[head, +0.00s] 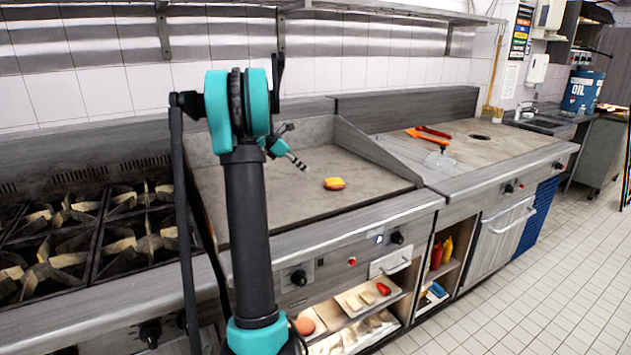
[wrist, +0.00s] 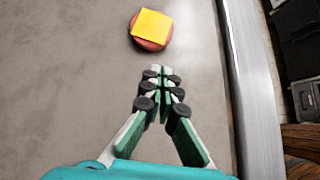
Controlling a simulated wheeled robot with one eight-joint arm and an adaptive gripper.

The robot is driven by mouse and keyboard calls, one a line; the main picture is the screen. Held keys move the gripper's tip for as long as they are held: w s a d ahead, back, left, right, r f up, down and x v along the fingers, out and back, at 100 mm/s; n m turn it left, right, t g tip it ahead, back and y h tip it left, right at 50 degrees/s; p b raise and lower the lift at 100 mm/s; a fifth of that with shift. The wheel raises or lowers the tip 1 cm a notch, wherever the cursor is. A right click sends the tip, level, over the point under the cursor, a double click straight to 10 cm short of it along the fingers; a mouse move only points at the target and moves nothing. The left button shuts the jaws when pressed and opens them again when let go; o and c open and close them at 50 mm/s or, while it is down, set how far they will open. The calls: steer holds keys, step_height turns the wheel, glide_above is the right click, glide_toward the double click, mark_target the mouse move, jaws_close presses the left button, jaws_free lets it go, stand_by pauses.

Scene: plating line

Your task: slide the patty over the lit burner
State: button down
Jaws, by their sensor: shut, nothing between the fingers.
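The patty (head: 334,186) lies on the flat griddle (head: 300,206), right of my gripper in the head view. It is a reddish-brown disc with a square yellow slice on top. The patty also shows in the wrist view (wrist: 148,44), near the top, with the yellow slice (wrist: 152,25) covering most of it. My gripper (head: 301,168) is shut and empty above the griddle. In the wrist view my gripper (wrist: 157,70) points toward the patty, with its fingertips just short of it and apart from it. A small lit indicator (head: 380,239) shows on the griddle's front panel beside dark knobs.
An open-burner range (head: 85,225) with black grates stands at left. A raised metal divider (head: 375,152) bounds the griddle at right. The griddle surface around the patty is clear.

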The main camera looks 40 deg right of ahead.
mark_target(335, 182)
steer(key=w+m, duration=0.1)
steer(key=w, duration=0.1)
steer(key=w+f+m+g+y, duration=0.1)
steer(key=w, duration=0.2)
steer(key=w+m+g, duration=0.1)
steer(key=w, duration=0.2)
steer(key=shift+w+a+f+m, duration=0.15)
steer(key=shift+w+f+m, duration=0.05)
steer(key=shift+f+m, duration=0.1)
steer(key=shift+g, duration=0.3)
steer(key=x, duration=0.9)
steer(key=shift+a, duration=0.1)
steer(key=shift+s+d+f, duration=0.2)
steer(key=shift+s+d, duration=0.4)
steer(key=shift+s+d+f, duration=0.15)
steer(key=shift+s+d, duration=0.45)
steer(key=shift+d, duration=0.05)
steer(key=shift+s+d, duration=0.35)
steer(key=shift+d, duration=0.1)
steer(key=s+d, duration=0.5)
steer(key=shift+d, duration=0.2)
